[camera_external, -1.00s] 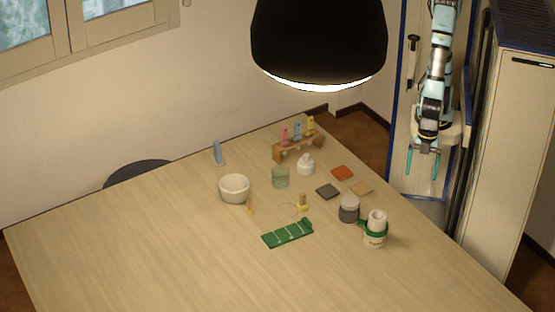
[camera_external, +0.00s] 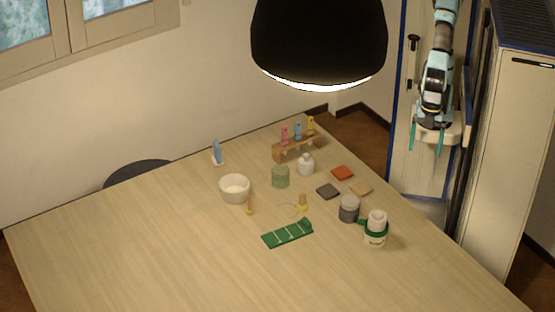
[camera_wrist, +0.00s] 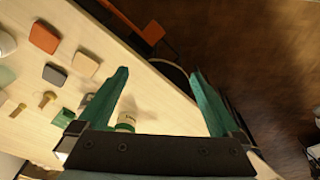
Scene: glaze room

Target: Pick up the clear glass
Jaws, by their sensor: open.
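The clear glass (camera_external: 280,177), a greenish see-through tumbler, stands upright on the table between a white bowl and a small white bottle. In the wrist view a pale green patch at the left edge (camera_wrist: 5,76) looks like part of it. My gripper (camera_external: 426,146) is off the table's right side, in front of the pale cabinet and well away from the glass. Its two teal fingers (camera_wrist: 160,74) are spread with nothing between their tips.
The table (camera_external: 130,255) is bare at its left and front. Near the glass are the white bowl (camera_external: 235,196), white bottle (camera_external: 306,166), wooden rack (camera_external: 290,151), coloured tiles (camera_external: 342,173) and grey jar (camera_external: 349,213). A white bottle with a green band (camera_external: 375,238) stands nearer the right edge. A black lamp (camera_external: 318,40) hangs above.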

